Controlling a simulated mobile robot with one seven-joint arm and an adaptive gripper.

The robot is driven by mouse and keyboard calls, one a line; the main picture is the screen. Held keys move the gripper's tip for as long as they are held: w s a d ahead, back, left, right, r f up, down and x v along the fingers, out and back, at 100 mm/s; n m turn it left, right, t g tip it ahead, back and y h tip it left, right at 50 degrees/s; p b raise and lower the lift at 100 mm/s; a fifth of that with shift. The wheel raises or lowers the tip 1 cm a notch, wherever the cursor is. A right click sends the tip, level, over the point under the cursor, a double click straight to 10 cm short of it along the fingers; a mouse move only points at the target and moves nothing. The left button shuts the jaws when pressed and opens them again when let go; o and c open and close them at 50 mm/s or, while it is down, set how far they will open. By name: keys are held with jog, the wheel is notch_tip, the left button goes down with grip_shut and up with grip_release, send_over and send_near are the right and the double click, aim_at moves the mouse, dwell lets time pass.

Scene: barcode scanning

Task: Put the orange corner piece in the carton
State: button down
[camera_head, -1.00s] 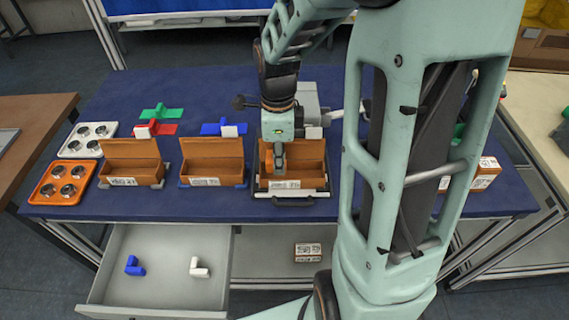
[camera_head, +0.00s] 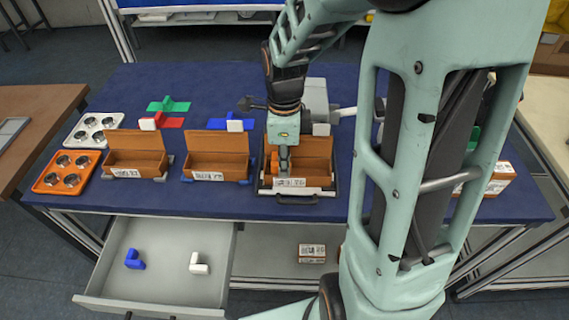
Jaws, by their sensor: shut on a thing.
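My gripper (camera_head: 284,165) points down into the left part of the rightmost open brown carton (camera_head: 315,149), which sits in a dark frame with a handle at the front. It is shut on the orange corner piece (camera_head: 275,163), which shows as a small orange patch just left of the fingers. The piece's lower part is hidden by the carton's front wall and my fingers. I cannot tell whether it touches the carton floor.
Two more open cartons (camera_head: 135,140) (camera_head: 217,141) stand to the left. An orange tray (camera_head: 49,185) and a white tray (camera_head: 77,142) hold round metal parts. An open drawer (camera_head: 165,290) holds a blue and a white corner piece. My arm blocks the right side.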

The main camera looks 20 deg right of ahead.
jog(key=shift+s+f, duration=0.15)
jog(key=c, duration=2)
grip_release()
jog(key=shift+f, duration=0.1)
jog(key=shift+r+p, duration=0.8)
notch_tip(320, 180, up, 12)
jog(key=shift+f, duration=0.1)
